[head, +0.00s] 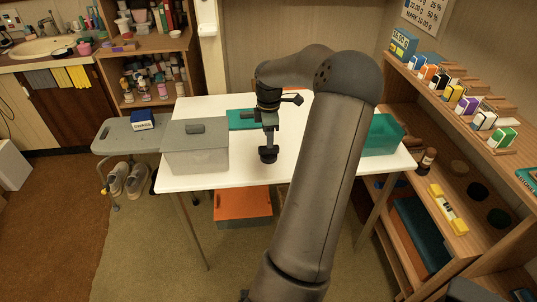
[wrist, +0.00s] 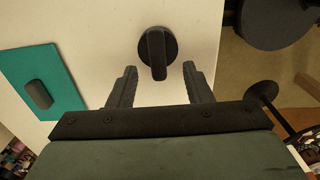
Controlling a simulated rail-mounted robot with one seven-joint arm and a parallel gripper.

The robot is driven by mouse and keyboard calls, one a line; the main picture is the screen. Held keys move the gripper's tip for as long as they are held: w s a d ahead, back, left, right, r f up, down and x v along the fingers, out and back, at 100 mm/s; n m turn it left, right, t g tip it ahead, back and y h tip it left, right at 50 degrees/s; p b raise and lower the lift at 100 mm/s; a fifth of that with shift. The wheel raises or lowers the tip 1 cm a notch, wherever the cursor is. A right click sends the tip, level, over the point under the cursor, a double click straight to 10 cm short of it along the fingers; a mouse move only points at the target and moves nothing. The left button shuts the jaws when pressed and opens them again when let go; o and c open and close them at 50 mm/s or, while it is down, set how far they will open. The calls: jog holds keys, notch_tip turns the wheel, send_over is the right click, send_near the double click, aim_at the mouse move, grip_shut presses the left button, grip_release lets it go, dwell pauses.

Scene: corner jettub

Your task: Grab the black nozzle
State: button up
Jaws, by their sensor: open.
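The black nozzle (wrist: 157,52) stands on the white table in the wrist view, a round dark piece with a raised bar across it. In the head view it appears as a dark round piece (head: 268,155) near the table's front edge, directly below my gripper. My gripper (wrist: 160,66) is open and empty. In the wrist view its two fingers lie left and right of the bar's lower end, with visible gaps. I cannot tell the exact height of the fingertips above the nozzle.
A teal piece with a dark grip (wrist: 62,75) lies left of the nozzle in the wrist view. On the white table (head: 240,178), a grey lidded box (head: 195,155) stands left and a teal bin (head: 382,135) right. An orange-topped box (head: 242,204) sits below.

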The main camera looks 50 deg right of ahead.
aim_at(269, 152)
jog(key=shift+w+d+f, duration=0.1)
jog(key=shift+f, duration=2.7)
jog(key=shift+c, duration=0.3)
grip_shut()
